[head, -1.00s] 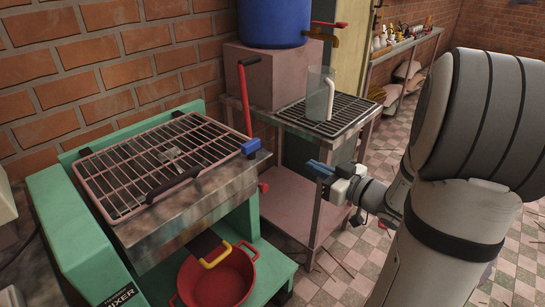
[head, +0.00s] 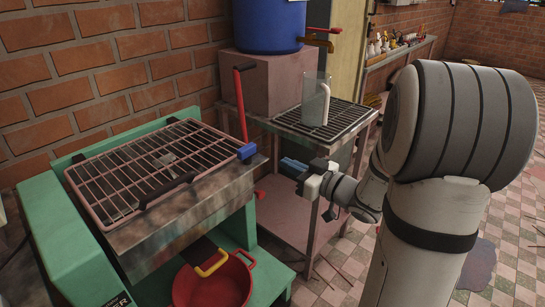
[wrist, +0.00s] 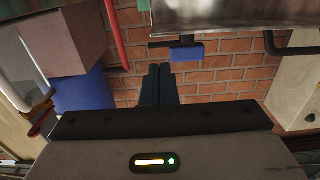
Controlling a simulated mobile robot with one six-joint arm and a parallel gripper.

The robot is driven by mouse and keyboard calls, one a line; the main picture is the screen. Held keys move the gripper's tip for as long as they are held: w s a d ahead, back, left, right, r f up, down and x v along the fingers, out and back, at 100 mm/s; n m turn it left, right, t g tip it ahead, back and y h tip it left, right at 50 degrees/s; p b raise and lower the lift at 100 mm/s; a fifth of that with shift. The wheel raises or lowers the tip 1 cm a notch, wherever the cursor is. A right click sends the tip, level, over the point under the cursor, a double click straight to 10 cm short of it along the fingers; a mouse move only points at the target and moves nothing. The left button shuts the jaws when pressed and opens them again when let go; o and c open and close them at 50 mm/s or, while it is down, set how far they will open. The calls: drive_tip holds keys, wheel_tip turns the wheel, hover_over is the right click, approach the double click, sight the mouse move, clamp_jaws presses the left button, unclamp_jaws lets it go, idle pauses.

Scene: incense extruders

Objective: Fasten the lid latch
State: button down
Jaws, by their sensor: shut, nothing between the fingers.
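The mixer (head: 60,220) is a green machine at the left of the head view. Its lid is a barred grille (head: 125,188) that lies down over the metal tub (head: 180,215). A blue block (head: 247,151), which looks like the latch, sits at the tub's right corner near the red lever (head: 241,105). In the wrist view, which looks upside down, the blue block (wrist: 187,51) is just ahead and right of the fingertips. My gripper (head: 287,164) is shut and empty, right of the block and apart from it. Its dark fingers (wrist: 158,72) lie together in the wrist view.
A pink-topped stand (head: 310,130) with a rack, clear cup (head: 315,102) and blue barrel (head: 268,22) stands behind and right of my gripper. A red pot (head: 215,282) sits below the tub. A brick wall (head: 100,70) closes off the back.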

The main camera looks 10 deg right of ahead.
sight(252, 152)
drive_tip(key=b+x, duration=0.1)
drive_tip(key=x, duration=0.6)
drive_tip(key=shift+w, duration=0.1)
